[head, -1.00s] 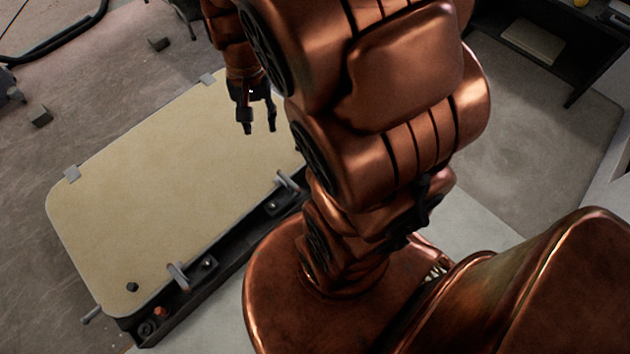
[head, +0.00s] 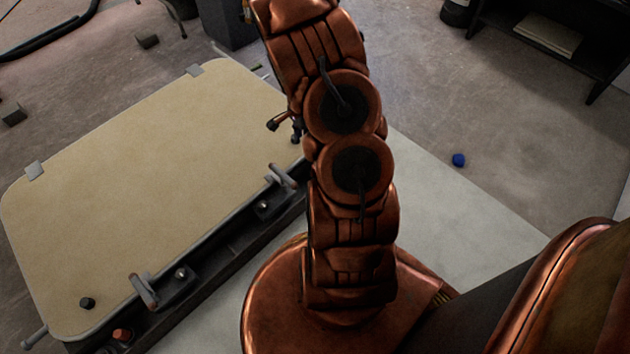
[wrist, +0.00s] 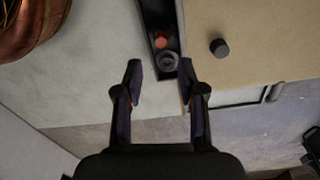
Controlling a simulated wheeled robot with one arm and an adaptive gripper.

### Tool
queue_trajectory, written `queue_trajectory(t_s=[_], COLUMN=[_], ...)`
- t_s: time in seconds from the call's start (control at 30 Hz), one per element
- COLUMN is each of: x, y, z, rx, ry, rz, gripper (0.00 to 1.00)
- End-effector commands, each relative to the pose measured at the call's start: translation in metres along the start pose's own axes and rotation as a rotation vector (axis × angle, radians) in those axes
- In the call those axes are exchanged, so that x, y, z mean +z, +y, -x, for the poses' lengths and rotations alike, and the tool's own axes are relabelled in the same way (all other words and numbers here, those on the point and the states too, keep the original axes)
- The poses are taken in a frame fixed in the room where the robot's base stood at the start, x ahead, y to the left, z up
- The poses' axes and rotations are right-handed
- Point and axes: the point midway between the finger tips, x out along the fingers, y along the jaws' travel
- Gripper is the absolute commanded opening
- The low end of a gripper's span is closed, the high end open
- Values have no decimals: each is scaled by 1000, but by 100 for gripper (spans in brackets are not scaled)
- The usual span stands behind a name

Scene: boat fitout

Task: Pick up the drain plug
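A small dark cylinder (head: 87,303), which looks like the drain plug, stands on the beige panel (head: 150,190) near its near left corner. The cylinder also shows in the wrist view (wrist: 219,47), up and to the right of the fingers. My gripper (wrist: 163,82) is open there, with nothing between its fingertips, and apart from the cylinder. In the head view the gripper is mostly or wholly hidden by my arm, so I cannot place it there.
A dark tray (head: 230,255) along the panel's edge holds a red piece (wrist: 162,38) and a grey ring (wrist: 169,61). Grey clamps (head: 143,290) rise at the panel's edge. A blue object (head: 458,160) lies on open floor at right, near a dark shelf (head: 550,45).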

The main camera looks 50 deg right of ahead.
Motion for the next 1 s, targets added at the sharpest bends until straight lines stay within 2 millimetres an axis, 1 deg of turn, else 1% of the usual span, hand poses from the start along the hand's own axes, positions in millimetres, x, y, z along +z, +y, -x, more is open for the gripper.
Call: queue_trajectory(t_s=[0.03,0.1,0.2,0.3,0.43,0.63,0.87,1.0], x=[-9,-18,-30,-36,-40,-40,-42,-45], y=[2,2,1,1,1,1,1,1], z=[-38,-67,-97,-117,-128,-147,-162,-179], rx=[3,1,-8,-10,-14,-14,-14,-12], ry=[-2,-2,2,3,3,3,4,3], rz=[-45,-102,-165,-205,-232,-235,-233,-234], gripper=[39,39,39,39,39,39,39,39])
